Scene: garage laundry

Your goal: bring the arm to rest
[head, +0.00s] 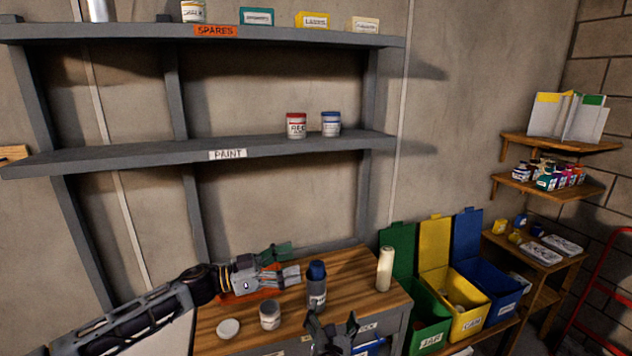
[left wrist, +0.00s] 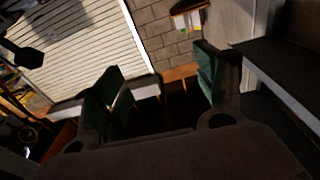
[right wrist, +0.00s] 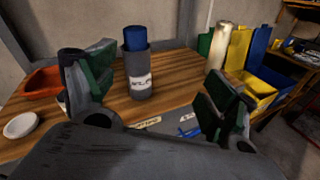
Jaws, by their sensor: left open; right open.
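My left gripper (head: 285,264) is open and empty, held out over the back of the wooden worktop (head: 345,268). In the left wrist view its spread fingers (left wrist: 155,88) have nothing between them. My right gripper (head: 333,323) is open at the worktop's front edge, low in the head view. In the right wrist view its spread fingers (right wrist: 160,92) are empty. A labelled grey container with a blue top (right wrist: 138,75) stands upright beyond them, apart from them; it also shows in the head view (head: 317,288).
On the worktop are a grey jar (head: 270,318), a white lid (head: 229,328), an orange tray (head: 240,290) and a cream cylinder (head: 385,270). Green (head: 428,313), yellow (head: 466,318) and blue (head: 500,290) bins stand to the right. Wall shelves (head: 110,157) rise behind.

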